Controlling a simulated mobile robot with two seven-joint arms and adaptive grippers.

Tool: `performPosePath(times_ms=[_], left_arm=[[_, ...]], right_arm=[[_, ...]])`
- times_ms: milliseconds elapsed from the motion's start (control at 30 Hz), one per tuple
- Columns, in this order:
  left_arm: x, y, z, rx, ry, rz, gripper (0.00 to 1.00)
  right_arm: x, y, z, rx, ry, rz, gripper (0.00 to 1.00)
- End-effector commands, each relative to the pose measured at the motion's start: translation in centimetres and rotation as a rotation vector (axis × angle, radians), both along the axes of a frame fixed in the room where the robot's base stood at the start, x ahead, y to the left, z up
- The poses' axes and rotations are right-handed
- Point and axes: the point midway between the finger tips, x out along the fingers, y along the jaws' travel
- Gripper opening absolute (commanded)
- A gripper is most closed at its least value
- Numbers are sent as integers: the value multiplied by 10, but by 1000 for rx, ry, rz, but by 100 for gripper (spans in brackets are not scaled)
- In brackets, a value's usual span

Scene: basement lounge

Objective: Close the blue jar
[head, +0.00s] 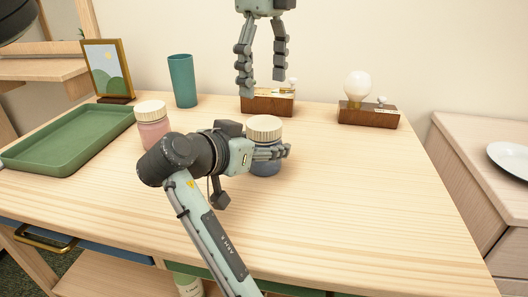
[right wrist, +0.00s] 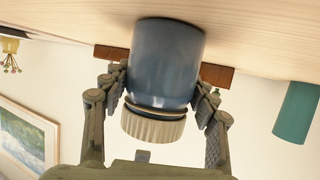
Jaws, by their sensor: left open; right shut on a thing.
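The blue jar (head: 266,168) stands upright on the table, partly hidden behind my right gripper. Its cream ribbed lid (head: 264,127) sits on top. In the right wrist view, which is upside down, the blue jar (right wrist: 166,65) shows with the lid (right wrist: 152,127) over its mouth; a thin gold-toned band shows between them. I cannot tell how tight the lid is. My right gripper (head: 270,153) is shut on the jar's body, with a finger on each side in the wrist view. My left gripper (head: 262,84) is open and empty, high above and behind the jar, fingers pointing down.
A pink jar with a cream lid (head: 152,130) stands left of my right gripper. Wooden blocks (head: 258,105) and (head: 368,116) stand behind. The right front table is clear.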

Motion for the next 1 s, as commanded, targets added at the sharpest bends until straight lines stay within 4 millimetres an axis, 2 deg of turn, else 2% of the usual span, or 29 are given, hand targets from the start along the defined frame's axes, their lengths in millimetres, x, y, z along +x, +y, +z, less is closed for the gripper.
performPosePath(times_ms=[167,400,600,1000], left_arm=[[0,1,-12,2,2,-2,75],[0,1,-49,2,2,-2,75],[0,1,-72,0,1,-1,75],[0,0,-80,0,0,-1,75]], right_arm=[[0,0,1,1,-2,1,0],[0,0,1,1,-2,1,0],[0,0,1,1,-2,1,0],[0,0,1,1,-2,1,0]])
